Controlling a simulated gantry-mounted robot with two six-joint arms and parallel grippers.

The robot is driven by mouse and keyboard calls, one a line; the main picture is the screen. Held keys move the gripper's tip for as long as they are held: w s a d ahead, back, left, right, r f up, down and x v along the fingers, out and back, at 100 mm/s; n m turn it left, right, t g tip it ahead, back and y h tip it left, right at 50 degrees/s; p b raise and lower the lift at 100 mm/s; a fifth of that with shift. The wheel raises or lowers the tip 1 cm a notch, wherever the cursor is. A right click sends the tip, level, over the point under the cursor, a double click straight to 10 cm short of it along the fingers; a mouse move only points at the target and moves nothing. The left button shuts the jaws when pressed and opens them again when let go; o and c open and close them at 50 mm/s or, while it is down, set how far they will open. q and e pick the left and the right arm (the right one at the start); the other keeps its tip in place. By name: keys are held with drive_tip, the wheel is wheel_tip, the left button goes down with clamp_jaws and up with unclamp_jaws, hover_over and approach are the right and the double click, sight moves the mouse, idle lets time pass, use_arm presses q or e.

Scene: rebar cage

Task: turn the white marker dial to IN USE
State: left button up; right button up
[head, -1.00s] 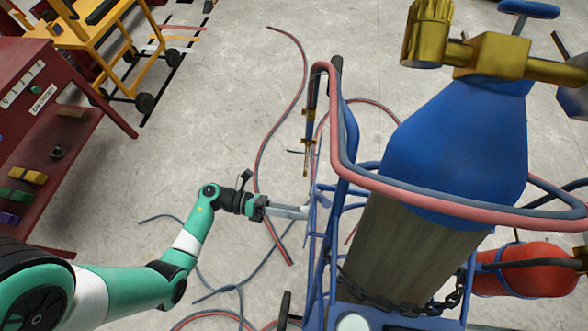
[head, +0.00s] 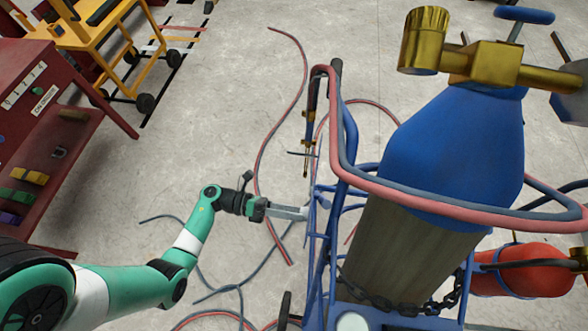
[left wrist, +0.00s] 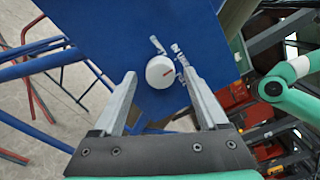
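My left gripper (left wrist: 161,76) is open, with one finger on each side of the dial in this view. I cannot tell whether the fingers touch it. My right gripper is not in view.
The blue cart frame (head: 350,150) carries a large blue cylinder (head: 455,150) with brass fittings, a chain and a looped hose. A red cylinder (head: 525,270) is at right. Hoses (head: 262,150) lie on the floor. A dark red bench (head: 40,130) stands at left.

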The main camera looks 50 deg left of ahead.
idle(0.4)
use_arm(q)
drive_tip(key=v, duration=1.1)
drive_tip(key=shift+s+a+p, duration=0.2)
drive_tip(key=shift+p, duration=0.25)
